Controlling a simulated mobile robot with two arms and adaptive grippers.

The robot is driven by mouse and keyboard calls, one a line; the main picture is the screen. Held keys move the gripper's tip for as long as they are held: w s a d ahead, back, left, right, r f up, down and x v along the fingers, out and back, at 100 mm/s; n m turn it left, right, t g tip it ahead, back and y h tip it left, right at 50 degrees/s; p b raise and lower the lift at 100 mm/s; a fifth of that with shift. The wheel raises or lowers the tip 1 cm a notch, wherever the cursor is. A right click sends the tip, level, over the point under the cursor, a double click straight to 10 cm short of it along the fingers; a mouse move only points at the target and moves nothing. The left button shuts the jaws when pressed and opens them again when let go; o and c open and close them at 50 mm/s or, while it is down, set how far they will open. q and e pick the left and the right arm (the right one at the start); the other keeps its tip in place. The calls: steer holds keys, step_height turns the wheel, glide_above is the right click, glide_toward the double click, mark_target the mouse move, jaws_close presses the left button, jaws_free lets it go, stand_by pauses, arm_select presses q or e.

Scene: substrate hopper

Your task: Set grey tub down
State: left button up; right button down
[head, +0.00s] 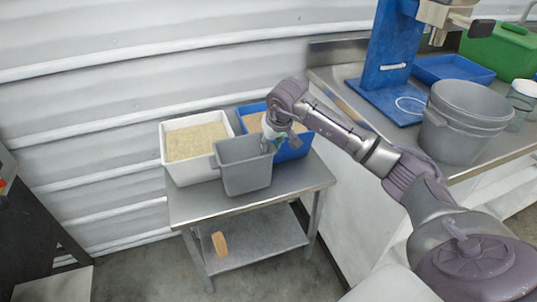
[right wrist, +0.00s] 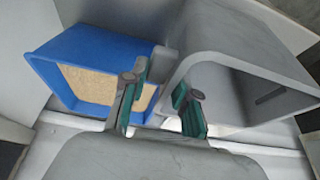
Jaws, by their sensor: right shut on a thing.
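The grey tub (head: 245,178) is at the front of the small steel table (head: 297,188) in the head view, upright and open at the top. It overlaps the front of a white tub and a blue tub in the picture. I cannot tell whether its base touches the tabletop. My right gripper (head: 271,143) is at the tub's right rim, shut on its wall. In the right wrist view the grey tub (right wrist: 245,50) fills the right side, with my green-padded fingers (right wrist: 160,105) at its edge. My left gripper is not in view.
The white tub (head: 191,175) and blue tub (head: 293,150) hold tan grain. A tan block (head: 219,244) sits at the lower shelf. On the right, a steel bench (head: 352,88) carries a grey bucket (head: 463,120) and a blue stand (head: 388,60). The table's front right corner is clear.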

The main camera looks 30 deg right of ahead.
steer(key=shift+w+a+f, duration=0.1)
steer(key=shift+w+f, duration=0.25)
steer(key=shift+w, duration=0.15)
step_height(320, 180, down, 3)
steer(key=shift+f, duration=0.1)
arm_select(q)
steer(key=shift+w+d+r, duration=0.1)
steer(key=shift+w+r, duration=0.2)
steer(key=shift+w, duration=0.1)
arm_select(e)
steer(key=shift+f, duration=0.35)
steer(key=c, duration=0.9)
jaws_free()
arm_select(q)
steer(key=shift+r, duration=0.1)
